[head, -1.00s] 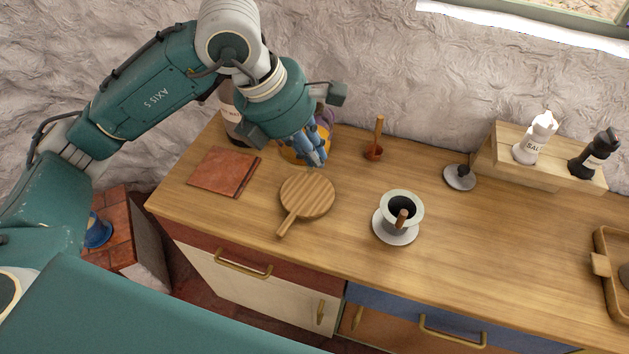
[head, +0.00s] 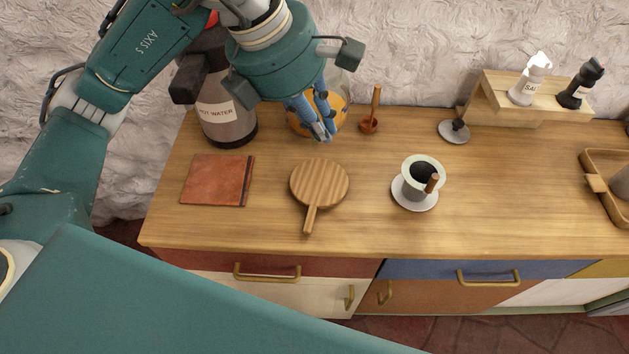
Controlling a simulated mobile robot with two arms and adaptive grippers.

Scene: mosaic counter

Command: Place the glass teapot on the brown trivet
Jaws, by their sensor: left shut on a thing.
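The glass teapot (head: 340,108), with amber liquid inside, is at the back of the counter, largely hidden behind my left gripper (head: 322,133). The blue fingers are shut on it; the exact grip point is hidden. I cannot tell whether the teapot touches the counter. The brown trivet (head: 319,184), a round, striped wooden piece with a handle pointing to the front, lies flat on the counter, in front of the gripper. Its top is bare. My right gripper is not in view.
A hot-water dispenser (head: 228,118) stands left of the teapot. A reddish-brown square (head: 215,180) lies left of the trivet. A wooden scoop (head: 370,124) is right of the teapot. A cup (head: 411,180) on a saucer stands right of the trivet. The counter between trivet and saucer is clear.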

